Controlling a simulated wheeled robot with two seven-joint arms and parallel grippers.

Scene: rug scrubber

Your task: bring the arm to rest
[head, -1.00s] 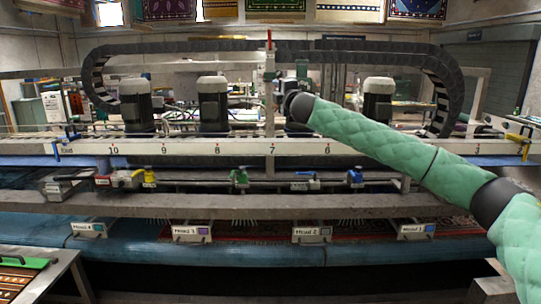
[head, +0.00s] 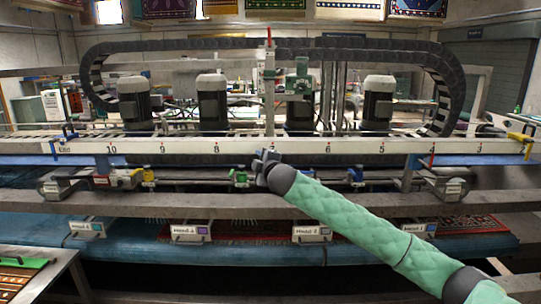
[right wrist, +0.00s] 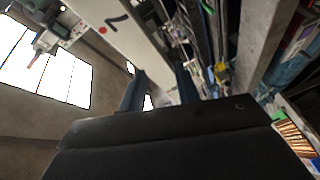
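My right arm, in a green quilted sleeve, comes in from the lower right of the head view. Its gripper (head: 263,157) is in front of the long white numbered rail (head: 190,147) of the scrubber, near the number 7. In the right wrist view the two fingers of the right gripper (right wrist: 161,86) stand apart with nothing seen between them. The rail shows there too (right wrist: 115,32), close beyond the fingers; I cannot tell whether they touch it. My left gripper is not in view.
Below the rail sit valves with yellow (head: 149,176), green (head: 239,177) and blue (head: 356,174) handles. A grey beam (head: 150,206) crosses below them, above a rug (head: 455,228). A side table (head: 40,268) stands at lower left. Dark free space lies at bottom centre.

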